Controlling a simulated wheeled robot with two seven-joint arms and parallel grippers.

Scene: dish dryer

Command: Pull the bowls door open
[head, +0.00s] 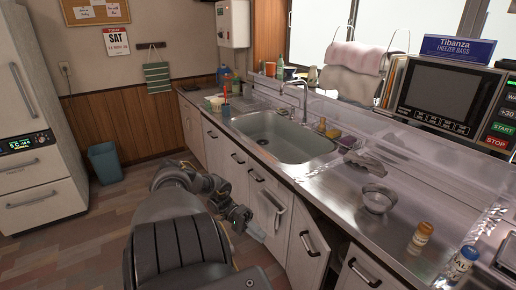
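A pale cabinet door (305,252) under the counter stands ajar, with a dark handle and a dark gap along its right side. No label shows that it is the bowls door. My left gripper (252,227) is low in front of the cabinet fronts, to the left of this door and apart from its handle. Its fingers are small and angled, so I cannot tell whether they are open or shut. I see nothing held in it. The cabinet interior is mostly hidden. My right gripper is not in view.
The counter (338,190) holds a sink (283,137), a glass bowl (377,198), an orange-capped bottle (420,238) and a blue-capped bottle (462,262). Other closed cabinet fronts flank the ajar door. A blue bin (105,162) stands by the far wall. Floor at left is clear.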

